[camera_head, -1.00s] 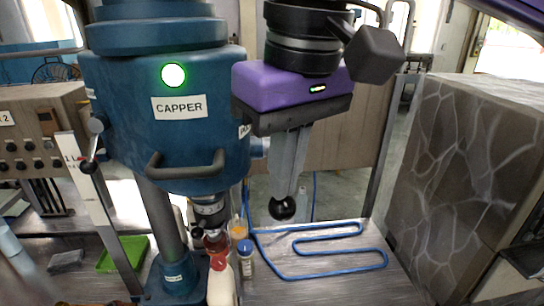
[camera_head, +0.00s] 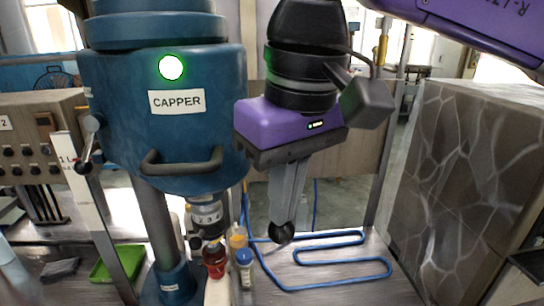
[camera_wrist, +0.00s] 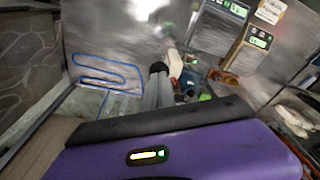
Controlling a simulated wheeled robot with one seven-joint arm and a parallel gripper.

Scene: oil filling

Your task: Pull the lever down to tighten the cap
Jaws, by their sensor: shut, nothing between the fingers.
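The blue capper (camera_head: 165,115), with a green lit lamp, stands left of my gripper. My gripper (camera_head: 280,226) points down to its right, its grey fingers together. In the wrist view the fingers end at a dark round shape (camera_wrist: 158,68). Another lever with a black knob (camera_head: 83,168) hangs at the capper's left side. A white bottle (camera_head: 217,292) with a red cap (camera_head: 215,254) stands below the capper's metal head (camera_head: 207,214).
A blue-capped bottle (camera_head: 245,268) and an amber bottle (camera_head: 238,238) stand close right of the red cap. A blue hose (camera_head: 330,287) lies on the bench. A green tray (camera_head: 118,263) is at left. A stone-patterned block (camera_head: 455,170) bounds the right side.

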